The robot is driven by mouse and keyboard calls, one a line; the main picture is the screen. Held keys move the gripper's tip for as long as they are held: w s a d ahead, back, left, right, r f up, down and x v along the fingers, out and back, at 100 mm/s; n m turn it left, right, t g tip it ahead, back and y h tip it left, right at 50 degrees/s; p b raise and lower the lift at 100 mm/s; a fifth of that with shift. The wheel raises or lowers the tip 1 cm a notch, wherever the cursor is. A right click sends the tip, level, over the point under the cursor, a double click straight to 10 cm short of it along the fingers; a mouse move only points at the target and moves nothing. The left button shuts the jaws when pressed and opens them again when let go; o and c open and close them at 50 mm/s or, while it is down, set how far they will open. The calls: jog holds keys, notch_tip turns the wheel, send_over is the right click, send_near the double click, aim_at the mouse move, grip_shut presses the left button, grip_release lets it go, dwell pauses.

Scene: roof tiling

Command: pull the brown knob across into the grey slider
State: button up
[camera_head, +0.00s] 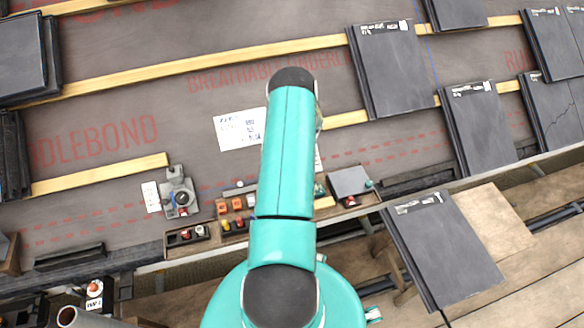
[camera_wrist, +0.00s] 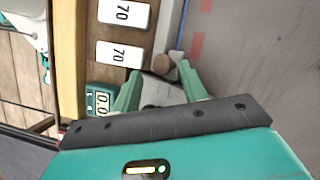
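A pale grey piece that looks like the slider (camera_wrist: 149,82) lies around and beside the knob, partly hidden by the fingers. In the head view my teal arm covers the gripper and the knob.
In the head view, a grey device (camera_head: 178,192), small bins (camera_head: 236,205) and a dark plate (camera_head: 350,182) line the ledge. Slate stacks (camera_head: 391,70) stand right.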

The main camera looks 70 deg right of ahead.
jog(key=shift+w+a, duration=0.1)
jog(key=shift+w, duration=0.1)
jog(key=shift+r, duration=0.25)
jog(key=v, duration=1.3)
jog(key=shift+s, duration=0.1)
